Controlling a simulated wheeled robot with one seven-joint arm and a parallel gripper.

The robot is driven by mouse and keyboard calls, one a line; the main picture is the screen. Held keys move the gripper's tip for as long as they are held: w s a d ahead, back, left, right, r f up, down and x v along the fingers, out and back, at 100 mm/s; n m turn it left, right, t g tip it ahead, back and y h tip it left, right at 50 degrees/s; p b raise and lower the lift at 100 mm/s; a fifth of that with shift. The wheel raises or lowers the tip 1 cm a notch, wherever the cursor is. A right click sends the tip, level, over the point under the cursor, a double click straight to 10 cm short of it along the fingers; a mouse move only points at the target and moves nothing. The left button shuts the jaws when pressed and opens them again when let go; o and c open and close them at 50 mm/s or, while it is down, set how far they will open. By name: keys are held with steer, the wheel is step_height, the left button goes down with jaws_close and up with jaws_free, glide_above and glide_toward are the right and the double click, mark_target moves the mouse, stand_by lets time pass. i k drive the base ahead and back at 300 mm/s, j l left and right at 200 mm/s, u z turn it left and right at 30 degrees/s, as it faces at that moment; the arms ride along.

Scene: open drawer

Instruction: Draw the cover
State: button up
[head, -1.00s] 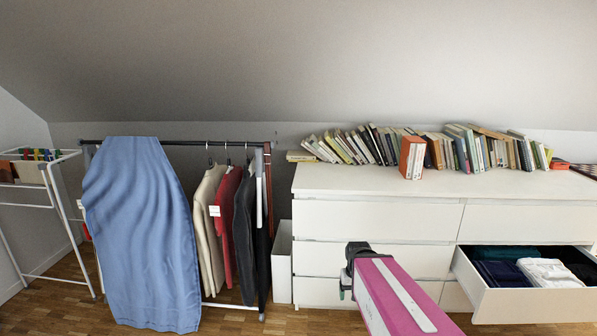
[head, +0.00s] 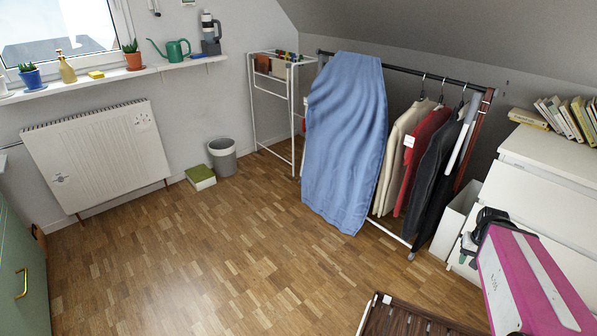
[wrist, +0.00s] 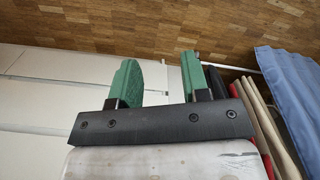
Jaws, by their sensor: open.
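A blue cloth cover (head: 346,140) hangs over the left part of a clothes rack, down close to the floor. Its edge also shows at the right of the wrist view (wrist: 290,95). Coats and a red garment (head: 425,145) hang uncovered to its right. My gripper (head: 466,250) is at the lower right of the head view, in front of the white dresser and well right of the cover. In the wrist view its two green fingers (wrist: 158,75) stand apart with nothing between them.
The white dresser (head: 545,190) stands at the right, with a white bin (head: 455,222) beside it. A dark slatted wooden piece (head: 410,322) is at the bottom edge. A drying rack (head: 272,100) stands left of the cover. The wooden floor (head: 220,250) in the middle is clear.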

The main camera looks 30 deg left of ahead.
mark_target(347, 121)
steer(key=u, duration=1.15)
steer(key=i+j, duration=0.85)
steer(key=i+j+z, duration=0.1)
steer(key=i+j, duration=0.8)
steer(key=j, duration=0.1)
